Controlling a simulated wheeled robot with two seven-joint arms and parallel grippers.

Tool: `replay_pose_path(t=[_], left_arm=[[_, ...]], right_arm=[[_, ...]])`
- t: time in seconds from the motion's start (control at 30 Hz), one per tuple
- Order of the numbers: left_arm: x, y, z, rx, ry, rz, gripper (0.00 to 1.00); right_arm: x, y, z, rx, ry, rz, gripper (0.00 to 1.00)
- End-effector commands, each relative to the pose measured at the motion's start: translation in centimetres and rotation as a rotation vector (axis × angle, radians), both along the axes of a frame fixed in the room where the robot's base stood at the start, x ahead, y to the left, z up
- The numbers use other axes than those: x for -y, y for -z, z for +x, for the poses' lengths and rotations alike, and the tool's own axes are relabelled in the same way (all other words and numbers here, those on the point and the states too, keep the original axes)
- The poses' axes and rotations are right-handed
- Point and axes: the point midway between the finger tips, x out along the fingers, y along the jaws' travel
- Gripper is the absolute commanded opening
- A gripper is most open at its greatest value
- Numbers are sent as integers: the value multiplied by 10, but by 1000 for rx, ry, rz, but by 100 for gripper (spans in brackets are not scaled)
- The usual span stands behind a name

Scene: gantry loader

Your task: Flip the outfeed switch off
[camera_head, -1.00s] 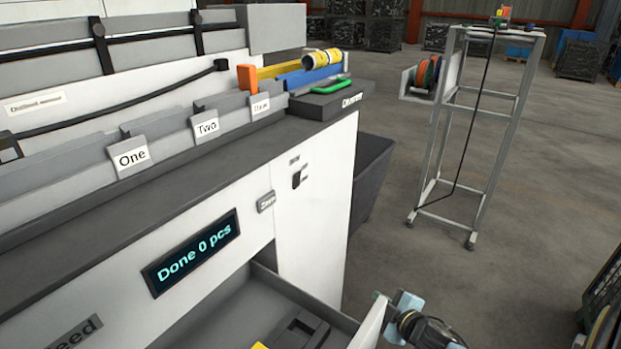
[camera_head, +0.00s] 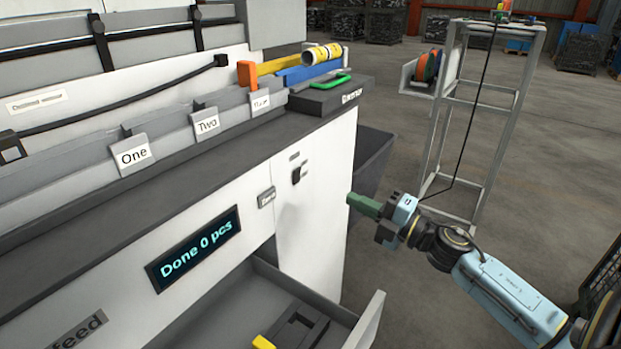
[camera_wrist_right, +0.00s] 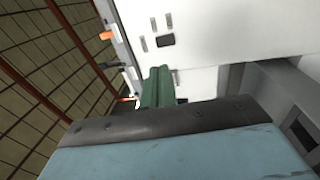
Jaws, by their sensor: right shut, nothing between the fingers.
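A small black switch (camera_head: 296,175) sits on the white side panel of the machine, under a small label (camera_head: 293,157) too blurred to read. A dark rectangular piece (camera_wrist_right: 165,41) on the white panel in the right wrist view looks like this switch. My right gripper (camera_head: 352,200) is shut and empty, with its green fingers pointing left toward the panel. In the head view it is to the right of the switch and slightly lower, apart from it. Its green fingers also show in the wrist view (camera_wrist_right: 160,75). My left gripper is out of view.
An open drawer (camera_head: 370,318) juts out below the panel. A display (camera_head: 195,250) reads "Done 0 pcs", with a small plate (camera_head: 266,198) near it. A yellow roll (camera_head: 322,54) and green handle (camera_head: 335,82) lie on the counter. A metal rack (camera_head: 480,120) stands behind right.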

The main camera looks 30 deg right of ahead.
Motion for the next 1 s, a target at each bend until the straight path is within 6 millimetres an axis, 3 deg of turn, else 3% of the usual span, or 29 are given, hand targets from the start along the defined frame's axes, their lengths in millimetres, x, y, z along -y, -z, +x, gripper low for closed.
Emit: replay_pose_path(t=[0.6,1.0], left_arm=[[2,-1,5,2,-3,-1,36],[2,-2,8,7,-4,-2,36]], right_arm=[[-38,-14,93,2,1,0,0],[-47,-15,114,0,1,1,0]])
